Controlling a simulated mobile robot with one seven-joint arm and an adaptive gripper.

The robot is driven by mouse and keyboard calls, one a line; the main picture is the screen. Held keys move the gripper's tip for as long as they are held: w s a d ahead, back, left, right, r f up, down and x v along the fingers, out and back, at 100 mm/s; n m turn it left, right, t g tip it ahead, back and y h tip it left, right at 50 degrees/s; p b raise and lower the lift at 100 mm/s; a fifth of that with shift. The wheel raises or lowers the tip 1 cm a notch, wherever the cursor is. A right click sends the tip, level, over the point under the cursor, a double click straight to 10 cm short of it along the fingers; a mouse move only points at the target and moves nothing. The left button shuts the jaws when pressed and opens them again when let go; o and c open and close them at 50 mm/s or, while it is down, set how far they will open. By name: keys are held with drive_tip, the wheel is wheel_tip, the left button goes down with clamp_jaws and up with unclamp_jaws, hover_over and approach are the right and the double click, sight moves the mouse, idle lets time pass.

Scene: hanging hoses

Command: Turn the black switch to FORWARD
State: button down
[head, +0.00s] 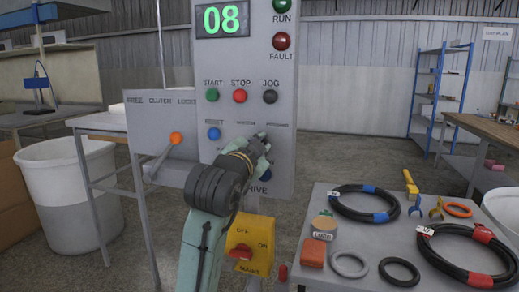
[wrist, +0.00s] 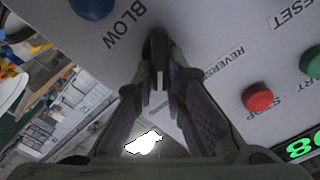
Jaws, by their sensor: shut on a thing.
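The black switch (wrist: 158,46) sits on the grey panel face, between my fingertips in the wrist view. A short white mark shows on it, pointing down in that picture. My gripper (wrist: 160,66) is shut on the switch from both sides. A REVERSE label shows to the right of the fingers in the wrist view; I cannot read a FORWARD label there. In the head view my gripper (head: 261,143) is against the lower middle of the control panel (head: 225,65), and my wrist and fingers hide the switch.
The panel has green, red (head: 240,96) and black buttons above, and a blue button (head: 214,133) left of my gripper. A lever box (head: 160,125) stands left, a yellow switch box (head: 250,245) below. A table with coiled hoses (head: 365,203) is at right.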

drive_tip(key=shift+m, duration=0.4)
drive_tip(key=c, duration=1.6)
unclamp_jaws()
drive_tip(key=shift+c, duration=0.2)
drive_tip(key=v, duration=1.2)
